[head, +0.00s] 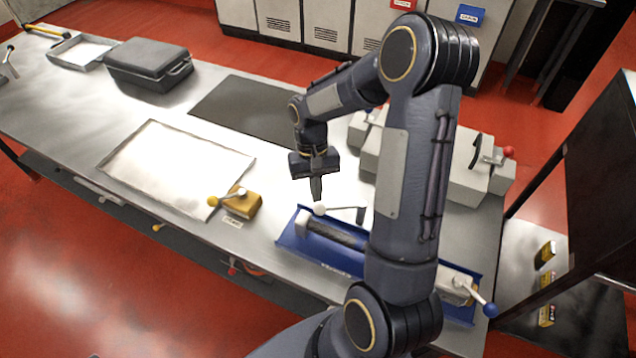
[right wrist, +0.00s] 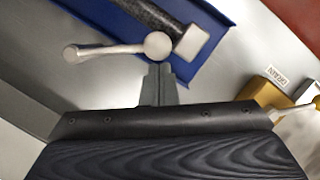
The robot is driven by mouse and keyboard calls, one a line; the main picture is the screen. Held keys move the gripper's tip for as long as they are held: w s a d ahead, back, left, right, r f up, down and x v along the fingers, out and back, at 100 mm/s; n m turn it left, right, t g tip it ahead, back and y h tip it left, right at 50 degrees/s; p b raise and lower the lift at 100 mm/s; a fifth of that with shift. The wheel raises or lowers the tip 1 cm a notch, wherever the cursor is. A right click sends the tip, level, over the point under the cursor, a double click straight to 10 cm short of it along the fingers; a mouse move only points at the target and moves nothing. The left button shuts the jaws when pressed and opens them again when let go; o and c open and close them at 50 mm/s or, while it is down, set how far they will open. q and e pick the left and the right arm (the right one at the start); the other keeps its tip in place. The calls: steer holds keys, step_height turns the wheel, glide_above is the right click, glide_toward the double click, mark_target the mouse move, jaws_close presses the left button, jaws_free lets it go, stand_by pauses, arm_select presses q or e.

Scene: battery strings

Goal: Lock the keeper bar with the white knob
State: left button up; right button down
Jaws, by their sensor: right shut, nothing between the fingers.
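The white knob (head: 319,209) is a small ball on the end of a pale lever arm over the back edge of a blue tray (head: 290,247). In the right wrist view the knob (right wrist: 157,45) is at top centre, and its arm (right wrist: 105,49) runs left. A dark bar (head: 335,234) lies in the tray beside a pale block (right wrist: 192,42). Which part is the keeper bar is not clear. My right gripper (head: 316,190) points down, shut and empty, with its fingertips (right wrist: 158,78) right at the knob. Contact cannot be told. My left gripper is not seen.
A yellow block (head: 242,203) with a yellow-knobbed lever stands left of the blue tray. A blue-knobbed lever (head: 489,309) is at the tray's right end. A shallow white tray (head: 175,165) and black mat (head: 250,108) lie left.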

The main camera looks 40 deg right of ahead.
mark_target(318, 210)
steer(key=s+a+n, duration=0.1)
steer(key=s+n, duration=0.1)
steer(key=s+a+n+h+b, duration=0.1)
steer(key=n, duration=0.1)
steer(key=shift+s+a, duration=0.15)
steer(key=shift+s, duration=0.2)
steer(key=s+n, duration=0.1)
steer(key=s+n+h, duration=0.1)
steer(key=shift+s+a+n, duration=0.15)
steer(key=shift+a+n, duration=0.1)
steer(key=shift+n, duration=0.05)
steer(key=shift+s+a+f+n+g, duration=0.1)
steer(key=shift+s+n+g, duration=0.2)
steer(key=shift+s+n, duration=0.1)
